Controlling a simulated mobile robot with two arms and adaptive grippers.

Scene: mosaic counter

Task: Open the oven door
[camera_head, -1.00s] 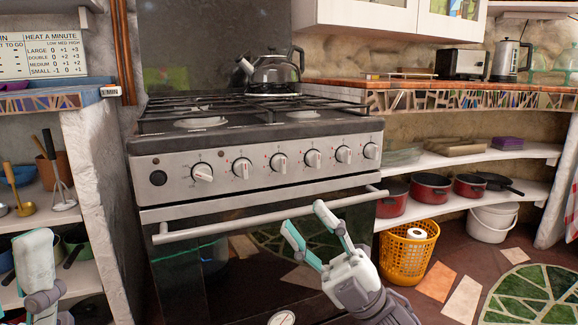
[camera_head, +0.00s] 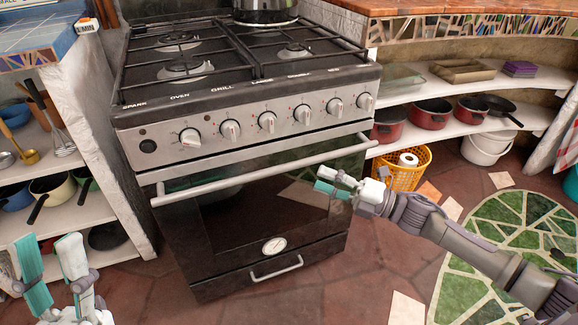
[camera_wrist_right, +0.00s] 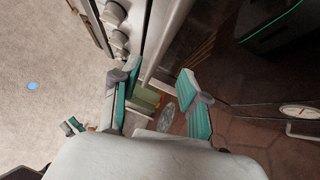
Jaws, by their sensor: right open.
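The oven door (camera_head: 225,225), dark glass with a round gauge, is shut below the row of knobs on the stove. Its long pale bar handle (camera_head: 240,179) runs across the top of the door. My right gripper (camera_head: 322,180) is open and empty, just below and in front of the right part of the handle, fingers pointing left. In the right wrist view, its two teal fingers (camera_wrist_right: 161,68) are spread, with the pale handle (camera_wrist_right: 166,40) just beyond the tips. I cannot tell whether they touch it. My left gripper (camera_head: 50,245) is open and empty at the lower left.
A drawer with a small handle (camera_head: 276,268) lies below the oven door. A kettle (camera_head: 265,10) stands on the hob. A yellow basket (camera_head: 408,172) and red pots (camera_head: 431,113) are to the right. The tiled floor (camera_head: 330,290) in front is clear.

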